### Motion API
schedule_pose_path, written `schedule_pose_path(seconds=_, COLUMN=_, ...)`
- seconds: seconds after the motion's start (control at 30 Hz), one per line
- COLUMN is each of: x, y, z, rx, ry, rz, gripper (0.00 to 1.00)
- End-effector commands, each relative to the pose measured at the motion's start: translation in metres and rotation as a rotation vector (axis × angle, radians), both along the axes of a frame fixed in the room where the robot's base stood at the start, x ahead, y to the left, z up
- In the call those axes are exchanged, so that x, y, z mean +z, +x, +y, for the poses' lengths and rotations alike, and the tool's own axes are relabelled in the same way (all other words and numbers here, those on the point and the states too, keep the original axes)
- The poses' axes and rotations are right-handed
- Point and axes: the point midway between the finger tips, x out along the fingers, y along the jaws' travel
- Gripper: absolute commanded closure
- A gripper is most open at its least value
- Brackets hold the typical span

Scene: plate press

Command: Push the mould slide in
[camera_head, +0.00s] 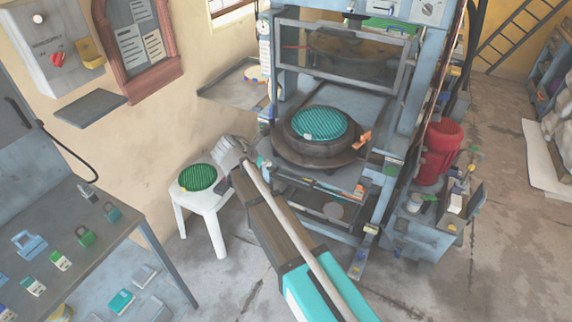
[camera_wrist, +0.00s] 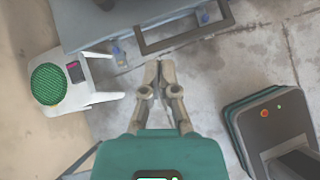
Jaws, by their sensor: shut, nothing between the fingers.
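The dark round mould (camera_head: 290,146), with a teal ribbed disc (camera_head: 320,122) on it, sits at the front of the blue-grey press (camera_head: 392,150). It stands out towards me from under the raised upper part. My gripper (camera_head: 228,148) is left of the mould and apart from it, beside the white stool. In the wrist view my gripper (camera_wrist: 157,66) is shut and empty, with its fingertips over the floor just short of a dark bar handle (camera_wrist: 186,40) on a blue-grey body. I cannot tell whether that handle belongs to the mould slide.
The white stool (camera_head: 207,212) carries a green ribbed disc (camera_head: 197,177) left of the press. A table with padlocks (camera_head: 86,236) stands at the left. A red bin (camera_head: 441,150) stands right of the press. Floor is clear at the lower right.

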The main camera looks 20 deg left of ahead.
Motion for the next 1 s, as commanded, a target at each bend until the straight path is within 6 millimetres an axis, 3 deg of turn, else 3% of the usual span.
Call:
schedule_pose_path(seconds=0.13, x=-0.001, y=-0.003, z=0.009, rx=0.032, ry=-0.02, rz=-0.004, gripper=1.0)
schedule_pose_path(seconds=0.57, x=-0.002, y=-0.002, z=0.007, rx=0.03, ry=-0.019, rz=-0.004, gripper=1.0)
schedule_pose_path(seconds=1.0, x=-0.026, y=0.019, z=0.001, rx=0.027, ry=-0.019, rz=-0.004, gripper=1.0)
